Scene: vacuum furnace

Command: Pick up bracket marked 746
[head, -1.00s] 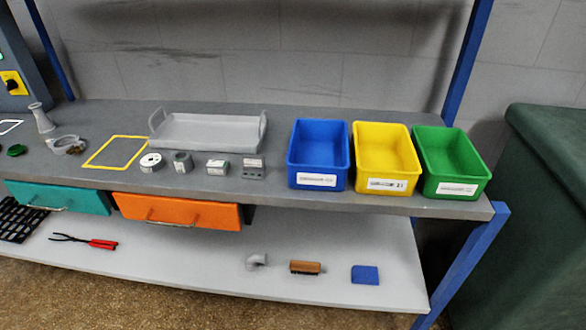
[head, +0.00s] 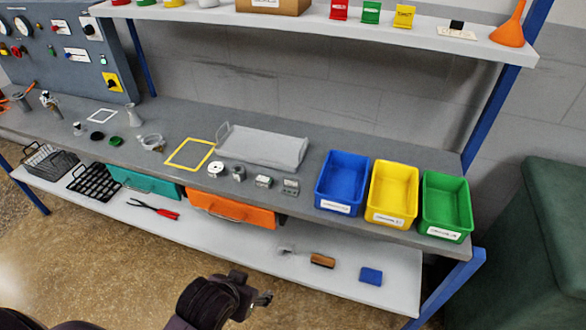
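No marking 746 is legible in the head view. Several small parts stand in front of the grey tray (head: 262,148) on the bench: a white-topped round part (head: 215,170), a darker cylinder (head: 239,173), a grey block with a pale label (head: 263,182) and a grey block with dark holes (head: 290,187). I cannot tell which of these is the bracket. My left gripper (head: 264,290) is low at the bottom, in front of the bench and apart from these parts. Its fingers are too small and dark to tell open from shut. My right gripper is not in view.
Blue (head: 341,183), yellow (head: 391,194) and green (head: 446,206) bins stand at the bench's right. A yellow frame (head: 189,154) lies left of the tray. An orange drawer (head: 232,208) is below. An upper shelf (head: 430,37) overhangs. A dark green box (head: 555,235) stands right.

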